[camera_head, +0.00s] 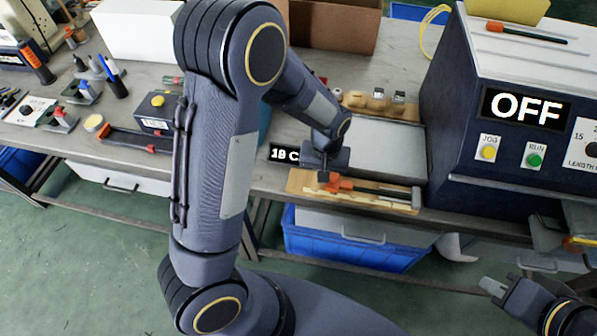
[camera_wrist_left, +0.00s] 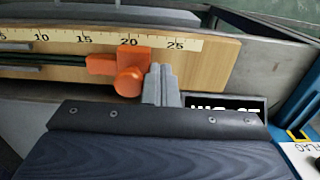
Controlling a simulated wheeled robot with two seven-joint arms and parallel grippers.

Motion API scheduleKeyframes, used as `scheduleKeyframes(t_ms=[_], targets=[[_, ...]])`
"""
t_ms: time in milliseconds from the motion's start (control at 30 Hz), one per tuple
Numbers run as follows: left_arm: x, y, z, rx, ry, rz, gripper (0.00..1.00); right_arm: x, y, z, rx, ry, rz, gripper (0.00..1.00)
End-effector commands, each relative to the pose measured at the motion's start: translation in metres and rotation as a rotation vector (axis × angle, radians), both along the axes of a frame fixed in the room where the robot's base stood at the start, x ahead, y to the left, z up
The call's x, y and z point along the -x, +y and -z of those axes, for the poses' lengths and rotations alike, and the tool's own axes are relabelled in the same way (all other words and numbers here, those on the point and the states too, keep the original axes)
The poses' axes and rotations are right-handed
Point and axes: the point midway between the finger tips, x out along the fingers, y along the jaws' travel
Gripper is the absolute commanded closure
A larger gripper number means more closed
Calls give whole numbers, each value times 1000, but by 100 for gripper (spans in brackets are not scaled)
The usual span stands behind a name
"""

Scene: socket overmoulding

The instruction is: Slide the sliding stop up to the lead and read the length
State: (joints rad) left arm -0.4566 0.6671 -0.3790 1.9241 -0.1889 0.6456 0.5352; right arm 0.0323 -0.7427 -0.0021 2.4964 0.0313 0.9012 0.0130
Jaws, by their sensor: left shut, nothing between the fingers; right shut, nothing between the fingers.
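The wooden measuring board (camera_head: 305,181) lies at the bench's front edge, its printed scale (camera_wrist_left: 62,35) showing in the left wrist view. The dark lead (camera_wrist_left: 45,60) runs along the board up to the stop's left side; a tiny gap cannot be ruled out. My left gripper (camera_wrist_left: 161,84) is shut and empty, beside the knob's right side, seemingly touching. My right gripper (camera_head: 492,287) is shut and empty at lower right, away from the board.
A grey tray (camera_head: 385,143) lies behind the board. A machine (camera_head: 515,60) marked OFF stands right. A blue bin (camera_head: 350,249) sits below. Tools lie on the left bench.

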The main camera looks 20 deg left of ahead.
Motion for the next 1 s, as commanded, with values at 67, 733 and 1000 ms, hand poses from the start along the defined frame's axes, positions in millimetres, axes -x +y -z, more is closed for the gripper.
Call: scheduleKeyframes(t_ms=[67, 733, 1000], targets=[[1, 3, 0, 0, -1, -1, 100, 0, 0, 0, 0, 0, 0, 100], [2, 11, -30, -2, -1, -2, 100, 0, 0, -24, 0, 0, 0, 100], [2, 11, -52, -2, 0, -2, 100, 0, 0, -42, 0, 0, 0, 100]])
